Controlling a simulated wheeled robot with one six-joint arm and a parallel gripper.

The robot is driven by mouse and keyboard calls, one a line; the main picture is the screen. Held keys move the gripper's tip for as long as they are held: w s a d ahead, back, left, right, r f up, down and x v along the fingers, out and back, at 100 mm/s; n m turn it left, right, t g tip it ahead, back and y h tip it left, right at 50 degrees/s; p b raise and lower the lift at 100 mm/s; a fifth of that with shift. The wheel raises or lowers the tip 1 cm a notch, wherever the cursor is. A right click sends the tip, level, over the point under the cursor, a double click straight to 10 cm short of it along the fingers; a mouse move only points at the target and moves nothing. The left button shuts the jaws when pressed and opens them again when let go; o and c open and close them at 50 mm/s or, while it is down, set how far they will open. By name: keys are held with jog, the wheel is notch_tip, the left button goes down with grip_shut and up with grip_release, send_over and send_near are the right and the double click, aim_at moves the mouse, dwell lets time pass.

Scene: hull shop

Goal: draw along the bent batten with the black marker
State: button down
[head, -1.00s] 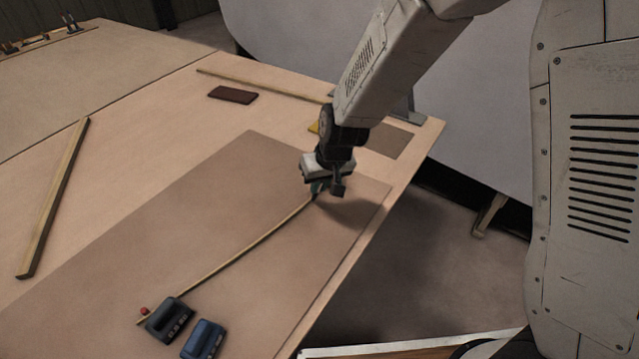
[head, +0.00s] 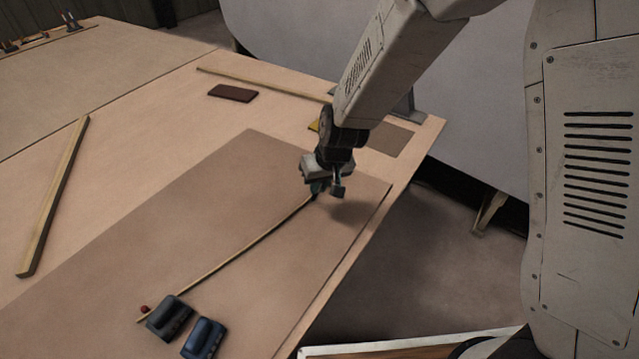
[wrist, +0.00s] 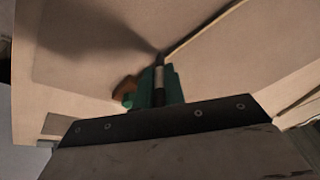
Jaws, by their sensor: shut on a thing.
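The bent batten (head: 225,261) is a thin pale strip curving across the brown panel (head: 240,170) in the head view. It also shows at the upper right of the wrist view (wrist: 207,28). A dark line shows along it; I cannot tell ink from shadow. My gripper (head: 319,187) is over the batten's far end. In the wrist view, its green fingers (wrist: 157,92) are shut on the dark marker (wrist: 158,72), which has a pale band and points toward the batten. Its tip is blurred, so contact is unclear.
A black weight (head: 170,316) and a blue weight (head: 202,338) sit at the batten's near end, by a red pin (head: 144,309). A straight wooden strip (head: 54,195) and a dark red block (head: 232,93) lie on the table. The table's right edge is close to my gripper.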

jog(key=shift+s+a, duration=0.1)
jog(key=shift+s, duration=0.05)
jog(key=shift+s+a, duration=0.35)
jog(key=shift+s+a, duration=0.1)
jog(key=shift+s+a, duration=0.4)
jog(key=shift+s, duration=0.1)
jog(key=shift+s+a, duration=0.1)
jog(key=shift+s+a, duration=0.35)
jog(key=shift+s+a, duration=0.1)
jog(key=shift+s+a, duration=0.3)
jog(key=shift+a, duration=0.1)
jog(key=shift+s+a, duration=0.1)
jog(key=shift+s, duration=0.05)
